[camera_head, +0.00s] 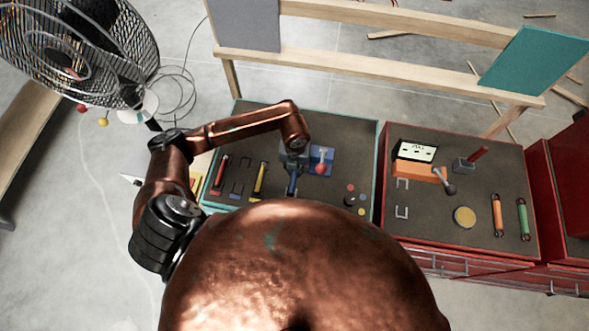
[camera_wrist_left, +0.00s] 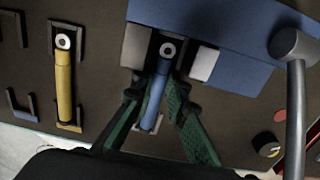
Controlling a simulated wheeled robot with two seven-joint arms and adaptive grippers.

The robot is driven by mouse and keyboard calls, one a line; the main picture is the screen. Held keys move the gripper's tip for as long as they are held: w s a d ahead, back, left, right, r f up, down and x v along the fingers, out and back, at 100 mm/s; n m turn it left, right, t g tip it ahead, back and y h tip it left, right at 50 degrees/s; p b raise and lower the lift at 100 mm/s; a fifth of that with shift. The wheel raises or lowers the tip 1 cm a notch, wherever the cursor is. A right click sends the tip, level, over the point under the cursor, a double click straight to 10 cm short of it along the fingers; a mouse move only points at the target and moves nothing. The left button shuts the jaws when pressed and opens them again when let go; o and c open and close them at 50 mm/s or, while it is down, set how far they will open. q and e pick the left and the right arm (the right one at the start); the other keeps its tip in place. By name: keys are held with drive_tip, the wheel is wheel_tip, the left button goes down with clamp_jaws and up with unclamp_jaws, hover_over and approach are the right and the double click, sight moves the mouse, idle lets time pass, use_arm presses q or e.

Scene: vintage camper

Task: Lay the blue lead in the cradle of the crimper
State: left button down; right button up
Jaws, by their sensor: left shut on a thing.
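The blue lead (camera_wrist_left: 157,88) stands out between the two green fingers of my left gripper (camera_wrist_left: 153,112) in the left wrist view. The fingers are shut on it. In the head view the blue lead (camera_head: 292,184) is left of the crimper (camera_head: 322,155) and partly hidden by my gripper (camera_head: 293,165). My right gripper is not in view.
A yellow lead (camera_head: 260,178) and a red lead (camera_head: 220,172) lie to the left, with an empty holder (camera_head: 237,188) between them. Small coloured discs (camera_head: 351,188) lie to the right. A red cabinet (camera_head: 435,248) carries other tools. A fan (camera_head: 75,50) stands at the left.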

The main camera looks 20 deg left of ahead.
use_arm(q)
drive_tip(key=c, duration=1.9)
unclamp_jaws()
drive_tip(key=shift+c, duration=0.2)
drive_tip(key=shift+o, duration=0.5)
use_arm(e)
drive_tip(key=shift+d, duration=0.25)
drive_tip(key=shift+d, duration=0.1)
use_arm(q)
wheel_tip(320, 180, up, 12)
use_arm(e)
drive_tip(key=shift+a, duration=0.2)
